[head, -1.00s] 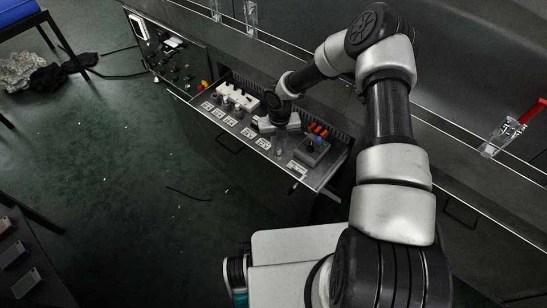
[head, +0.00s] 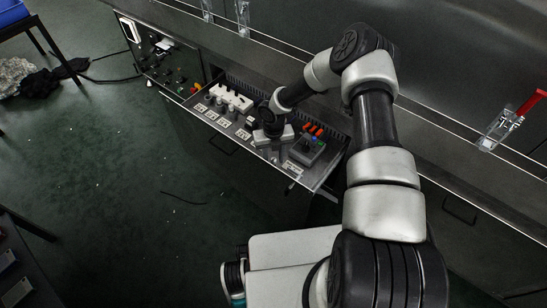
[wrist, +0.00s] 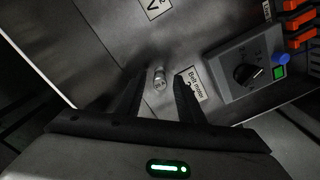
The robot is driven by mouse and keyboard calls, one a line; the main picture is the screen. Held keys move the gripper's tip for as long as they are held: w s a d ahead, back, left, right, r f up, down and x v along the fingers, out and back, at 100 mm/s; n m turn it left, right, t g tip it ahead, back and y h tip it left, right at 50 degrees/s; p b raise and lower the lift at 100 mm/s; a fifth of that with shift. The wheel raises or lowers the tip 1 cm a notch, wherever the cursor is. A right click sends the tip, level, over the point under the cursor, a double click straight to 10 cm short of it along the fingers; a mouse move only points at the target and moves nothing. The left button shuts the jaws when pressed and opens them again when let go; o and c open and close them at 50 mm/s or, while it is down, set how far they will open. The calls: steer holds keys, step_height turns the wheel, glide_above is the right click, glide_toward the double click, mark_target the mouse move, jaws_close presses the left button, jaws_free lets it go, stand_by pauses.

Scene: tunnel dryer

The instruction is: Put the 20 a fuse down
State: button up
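The fuse, a small pale metal-capped cylinder (wrist: 160,79), shows end-on between my fingertips in the wrist view. It looks upright at the grey panel; I cannot read its rating or tell whether it touches the surface. My gripper (wrist: 161,82) has its two black fingers apart, one on each side of the fuse, with a gap visible at both sides. In the head view my gripper (head: 272,142) is low over the pulled-out panel drawer (head: 318,176); the fuse is not distinguishable there.
A grey control box (wrist: 246,66) with a black knob and blue button sits right of my gripper. A "Belt motor" label (wrist: 196,84) lies close to the right finger. Orange parts (head: 312,129) stand behind the box. White fuse holders (head: 231,98) line the drawer's left.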

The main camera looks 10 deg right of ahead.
step_height(320, 180, up, 12)
steer(key=p, duration=0.4)
step_height(320, 180, up, 18)
steer(key=m+t+h, duration=0.1)
steer(key=m+h, duration=0.1)
steer(key=m, duration=0.7)
glide_above(274, 159)
steer(key=s+d, duration=0.2)
steer(key=d, duration=0.3)
steer(key=s+d+r+m+t, duration=0.1)
steer(key=s+r+m, duration=0.2)
steer(key=r+m, duration=0.3)
steer(key=s+d+r+m, duration=0.2)
steer(key=s+r+m, duration=0.1)
steer(key=r, duration=0.4)
steer(key=s+a+r+m+t+y, duration=0.1)
steer(key=s+r+m, duration=0.5)
steer(key=s+m, duration=0.3)
steer(key=s+a+r+m+t+y, duration=0.1)
steer(key=s+r+m+t, duration=0.1)
steer(key=s+r+m, duration=0.4)
steer(key=shift+s+m+t, duration=0.3)
steer(key=shift+s+m, duration=1.6)
steer(key=shift+m, duration=0.3)
